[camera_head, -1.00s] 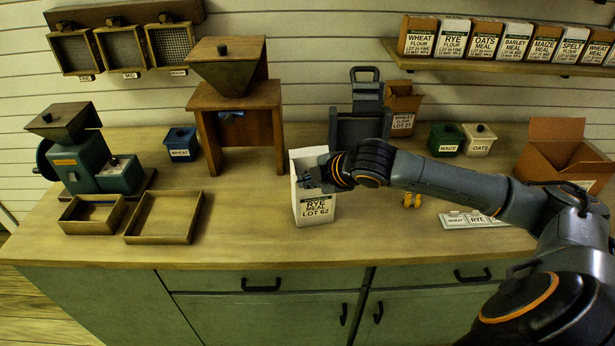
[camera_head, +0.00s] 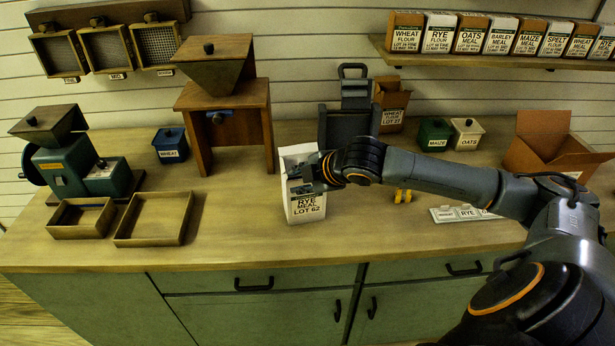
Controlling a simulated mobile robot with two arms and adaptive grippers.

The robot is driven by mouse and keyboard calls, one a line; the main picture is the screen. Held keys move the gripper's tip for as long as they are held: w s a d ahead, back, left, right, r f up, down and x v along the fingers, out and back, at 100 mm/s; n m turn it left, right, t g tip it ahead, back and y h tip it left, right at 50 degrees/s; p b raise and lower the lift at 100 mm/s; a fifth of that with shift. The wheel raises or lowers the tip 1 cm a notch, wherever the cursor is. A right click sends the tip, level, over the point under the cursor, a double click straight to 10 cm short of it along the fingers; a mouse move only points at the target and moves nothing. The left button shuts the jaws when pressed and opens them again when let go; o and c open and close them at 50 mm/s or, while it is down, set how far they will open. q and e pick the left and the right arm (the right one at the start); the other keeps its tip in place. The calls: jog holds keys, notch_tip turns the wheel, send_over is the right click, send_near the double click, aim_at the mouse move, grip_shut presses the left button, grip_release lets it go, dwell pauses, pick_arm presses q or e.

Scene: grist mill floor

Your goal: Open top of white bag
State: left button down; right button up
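The white bag (camera_head: 306,208), labelled RYE MEAL LOT 62, stands upright on the counter near its front edge. Its upper part shows pale upright paper, and the rim looks at least partly open. My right gripper (camera_head: 312,173) comes in from the right and is at the bag's upper front, overlapping its top. Its dark fingers are small and partly merge with the bag's shaded top, so I cannot tell whether they grip the paper. My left gripper is not in view.
A wooden hopper stand (camera_head: 232,120) and a dark press-like device (camera_head: 347,125) stand behind the bag. Shallow wooden trays (camera_head: 153,239) lie to the left. Yellow clips (camera_head: 403,196) and label cards (camera_head: 462,214) lie to the right. An open cardboard box (camera_head: 550,150) stands far right.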

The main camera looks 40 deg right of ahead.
jog(key=v, duration=1.1)
jog(key=shift+s, duration=0.25)
